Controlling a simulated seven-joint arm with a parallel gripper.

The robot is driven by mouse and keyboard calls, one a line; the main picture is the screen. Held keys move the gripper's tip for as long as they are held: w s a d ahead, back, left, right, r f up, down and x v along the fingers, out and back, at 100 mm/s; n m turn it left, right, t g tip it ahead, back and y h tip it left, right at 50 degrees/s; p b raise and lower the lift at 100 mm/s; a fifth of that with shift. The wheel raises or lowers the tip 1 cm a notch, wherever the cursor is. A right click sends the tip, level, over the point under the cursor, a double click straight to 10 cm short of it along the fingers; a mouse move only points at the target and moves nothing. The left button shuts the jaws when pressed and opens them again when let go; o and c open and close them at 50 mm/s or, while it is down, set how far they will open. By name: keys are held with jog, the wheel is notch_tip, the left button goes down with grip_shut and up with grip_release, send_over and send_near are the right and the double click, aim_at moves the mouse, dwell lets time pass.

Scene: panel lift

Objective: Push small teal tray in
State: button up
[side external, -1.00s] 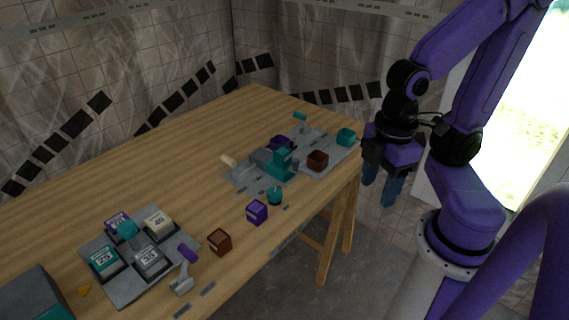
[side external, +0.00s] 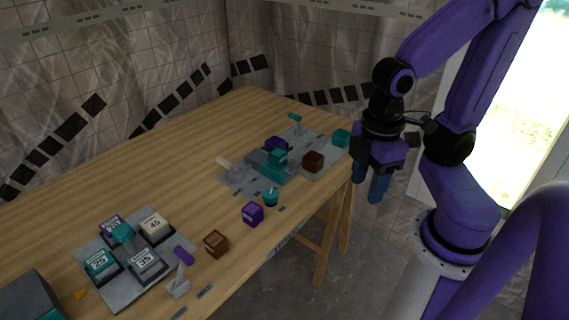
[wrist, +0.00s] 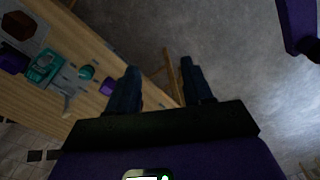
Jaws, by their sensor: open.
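A small teal tray-like piece (side external: 270,173) sits on the far grey panel (side external: 240,180), with a teal block-shaped part standing on it. It seems to be the teal piece at the left of the wrist view (wrist: 42,68). I cannot tell how far it sticks out. My gripper (side external: 369,186) hangs beyond the table's right edge, fingers pointing down, apart from the panel and the tray. In the wrist view my gripper (wrist: 160,88) has its two blue fingers spread, with nothing between them but the table edge and floor below.
A dark red block (side external: 313,161), a teal block (side external: 341,138) and a teal-handled lever (side external: 296,122) are on the far panel. A round teal object (side external: 271,197), purple block (side external: 253,213) and brown block (side external: 215,244) line the near edge. A button panel (side external: 128,286) lies at left.

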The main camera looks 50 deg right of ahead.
jog(key=w+m, duration=0.4)
jog(key=w, duration=0.6)
jog(key=m, duration=1)
send_over(292, 161)
jog(key=f, duration=0.2)
notch_tip(292, 161, down, 17)
jog(key=shift+w+f, duration=0.1)
